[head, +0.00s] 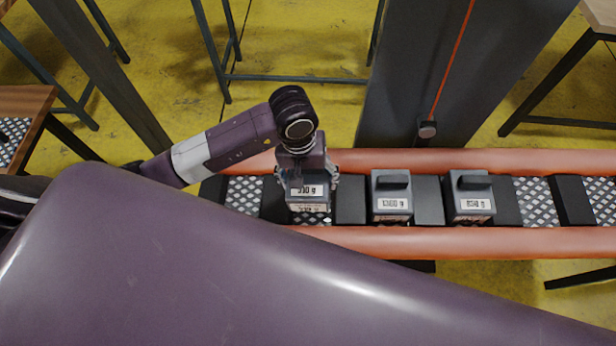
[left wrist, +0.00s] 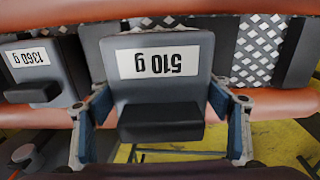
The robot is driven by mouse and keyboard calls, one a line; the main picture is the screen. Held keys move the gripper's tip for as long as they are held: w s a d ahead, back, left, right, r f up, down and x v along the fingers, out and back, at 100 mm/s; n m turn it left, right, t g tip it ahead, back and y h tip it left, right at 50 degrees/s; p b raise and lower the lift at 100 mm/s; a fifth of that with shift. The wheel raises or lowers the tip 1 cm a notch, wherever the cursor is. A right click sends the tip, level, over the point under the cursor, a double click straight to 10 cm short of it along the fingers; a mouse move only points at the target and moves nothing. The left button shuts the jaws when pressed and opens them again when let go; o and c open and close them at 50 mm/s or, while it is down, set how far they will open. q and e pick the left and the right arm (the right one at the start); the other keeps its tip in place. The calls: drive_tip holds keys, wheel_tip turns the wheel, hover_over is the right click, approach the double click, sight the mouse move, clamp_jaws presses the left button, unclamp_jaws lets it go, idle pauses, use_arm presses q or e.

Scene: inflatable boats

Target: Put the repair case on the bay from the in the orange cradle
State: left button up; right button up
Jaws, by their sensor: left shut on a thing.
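My left gripper (head: 307,178) is shut on a dark grey case (head: 308,199) with a white label and a black handle. In the left wrist view the case (left wrist: 158,90) reads 510 g, upside down, with a finger on either side. A second pale strip shows just below its label in the head view; I cannot tell what it is. The case is over the row of bays between two orange tubes (head: 480,242); I cannot tell whether it touches. Two similar cases, 1360 g (head: 392,203) and another (head: 470,205), sit to its right. My right gripper is not in view.
Black blocks (head: 428,213) divide the row. Bare chequered bays show at the left (head: 243,195) and right (head: 535,197). A grey pillar (head: 440,80) stands behind the row, with a red cord hanging on it. A wooden table (head: 25,100) is at the far left.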

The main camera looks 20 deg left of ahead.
use_arm(q)
drive_tip(key=shift+d+f+b, duration=0.15)
drive_tip(key=shift+f+b, duration=0.5)
drive_tip(key=shift+f, duration=0.6)
drive_tip(key=shift+w+d+f+b, duration=0.1)
drive_tip(key=shift+f+b, duration=1.05)
drive_tip(key=shift+w+d+f+b, duration=0.1)
drive_tip(key=shift+f+b, duration=1)
drive_tip(key=o, duration=1.7)
drive_tip(key=shift+s, duration=0.1)
